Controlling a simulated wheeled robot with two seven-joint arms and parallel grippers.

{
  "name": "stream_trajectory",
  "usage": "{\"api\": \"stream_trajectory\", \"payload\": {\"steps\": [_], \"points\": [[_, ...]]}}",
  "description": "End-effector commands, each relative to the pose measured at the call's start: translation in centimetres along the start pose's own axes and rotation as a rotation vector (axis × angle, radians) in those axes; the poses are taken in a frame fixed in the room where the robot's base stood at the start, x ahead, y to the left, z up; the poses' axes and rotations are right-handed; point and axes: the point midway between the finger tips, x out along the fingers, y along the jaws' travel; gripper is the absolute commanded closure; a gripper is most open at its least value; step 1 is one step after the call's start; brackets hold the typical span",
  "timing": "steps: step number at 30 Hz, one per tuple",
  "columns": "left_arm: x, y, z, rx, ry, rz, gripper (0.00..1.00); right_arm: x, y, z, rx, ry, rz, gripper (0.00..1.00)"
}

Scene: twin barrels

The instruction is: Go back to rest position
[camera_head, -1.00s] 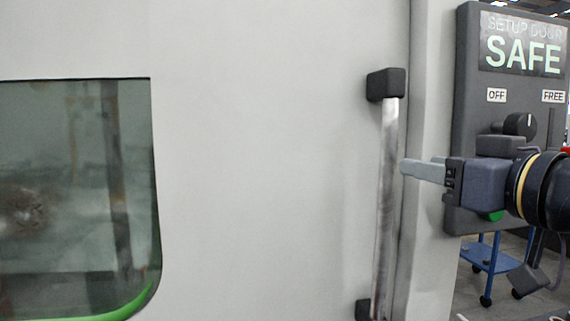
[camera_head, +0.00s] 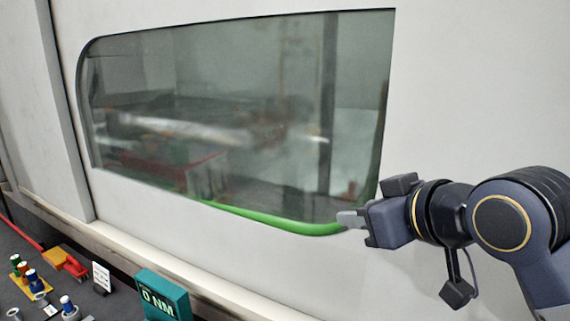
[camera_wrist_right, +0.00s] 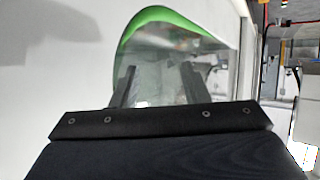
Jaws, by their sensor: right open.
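My right gripper (camera_head: 350,219) is in front of the white machine door (camera_head: 440,90), by the lower right corner of its window (camera_head: 250,120). In the right wrist view its two fingers (camera_wrist_right: 158,85) stand apart with nothing between them, so it is open and empty. The window, with its green lower edge, shows beyond the fingers in that view. I cannot tell whether the fingertips touch the door. My left gripper is not in view.
A dark work surface (camera_head: 30,245) at the lower left holds several small colored parts, an orange and red item (camera_head: 66,262), a small white sign (camera_head: 101,277) and a teal "0 NM" box (camera_head: 163,296). A pale ledge (camera_head: 190,285) runs below the door.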

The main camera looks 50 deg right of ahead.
Motion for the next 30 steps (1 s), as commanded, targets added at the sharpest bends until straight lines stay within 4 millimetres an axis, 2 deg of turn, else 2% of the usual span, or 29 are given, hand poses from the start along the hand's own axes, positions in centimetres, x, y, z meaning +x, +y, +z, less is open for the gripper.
{"api": "stream_trajectory", "payload": {"steps": [1,3,5,6,10,12,15,19,30], "points": [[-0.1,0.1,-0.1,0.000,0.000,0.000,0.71,2.7,-2.5,1.7,-0.007,-0.063,-0.070,0.59],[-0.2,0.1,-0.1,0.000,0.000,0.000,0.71,5.7,-6.1,4.6,-0.003,-0.146,-0.166,0.59],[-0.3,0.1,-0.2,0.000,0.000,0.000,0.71,7.8,-9.1,7.4,0.007,-0.222,-0.243,0.59],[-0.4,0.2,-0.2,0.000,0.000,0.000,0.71,8.9,-11.0,9.4,0.017,-0.277,-0.292,0.59],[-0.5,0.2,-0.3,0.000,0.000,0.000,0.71,10.8,-16.4,16.1,0.060,-0.443,-0.422,0.59],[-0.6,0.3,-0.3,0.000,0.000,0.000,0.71,11.0,-18.5,19.2,0.081,-0.519,-0.469,0.59],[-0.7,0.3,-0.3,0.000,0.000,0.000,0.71,10.8,-20.4,22.4,0.110,-0.599,-0.511,0.59],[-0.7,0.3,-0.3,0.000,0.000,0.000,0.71,10.6,-21.5,24.3,0.129,-0.646,-0.533,0.59],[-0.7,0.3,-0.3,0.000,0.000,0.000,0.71,10.6,-21.5,24.4,0.130,-0.647,-0.533,0.59]]}}
